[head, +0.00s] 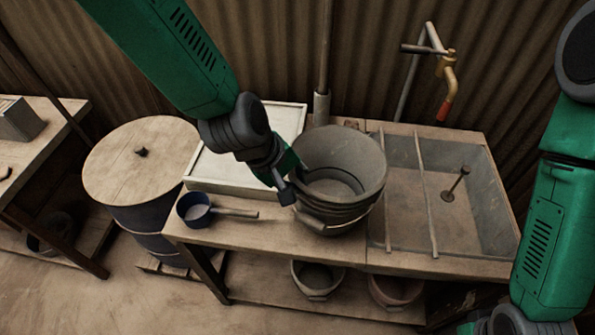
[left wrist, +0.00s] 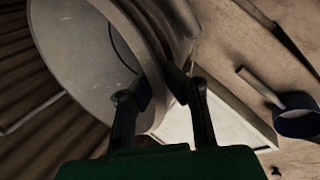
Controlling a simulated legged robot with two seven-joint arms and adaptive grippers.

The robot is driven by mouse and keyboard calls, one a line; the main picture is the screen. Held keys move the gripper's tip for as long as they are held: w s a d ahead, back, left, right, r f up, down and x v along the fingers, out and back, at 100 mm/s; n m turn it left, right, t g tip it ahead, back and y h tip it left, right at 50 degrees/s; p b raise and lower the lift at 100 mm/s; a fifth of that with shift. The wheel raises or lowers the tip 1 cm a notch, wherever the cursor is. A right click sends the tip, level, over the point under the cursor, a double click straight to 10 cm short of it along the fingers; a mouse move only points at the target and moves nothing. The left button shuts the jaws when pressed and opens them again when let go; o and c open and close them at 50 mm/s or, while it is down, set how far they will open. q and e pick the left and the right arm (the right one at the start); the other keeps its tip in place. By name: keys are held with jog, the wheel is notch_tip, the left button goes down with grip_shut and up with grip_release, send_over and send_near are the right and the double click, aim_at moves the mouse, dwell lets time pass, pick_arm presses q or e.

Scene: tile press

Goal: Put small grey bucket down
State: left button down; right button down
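The grey bucket (head: 367,160) is at the middle of the bench, mouth up and slightly tilted. Darker ridges or rims show around its lower part; I cannot tell whether these belong to it or to other buckets under it. My left gripper (head: 287,188) is at its left rim. In the left wrist view the bucket (left wrist: 75,60) fills the upper left, and the fingers of my left gripper (left wrist: 160,84) close on its wall, one inside and one outside. The bucket's underside is hidden, so I cannot tell if it touches the bench. My right gripper is not clearly seen.
A pale tray (head: 215,170) lies behind left, and a blue dipper (head: 195,212) sits at the bench's front left. A sink (head: 400,190) with dividers is at the right, under a tap (head: 447,85). A lidded barrel (head: 140,165) stands left. Pots are on the lower shelf.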

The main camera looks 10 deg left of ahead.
aim_at(300, 195)
pick_arm(q)
jog(key=shift+w+d+f, duration=0.15)
jog(key=shift+f, duration=1.25)
jog(key=c, duration=2.2)
grip_release()
jog(key=shift+s+f, duration=0.1)
jog(key=shift+s, duration=0.1)
jog(key=o, duration=0.5)
jog(key=v, duration=1.2)
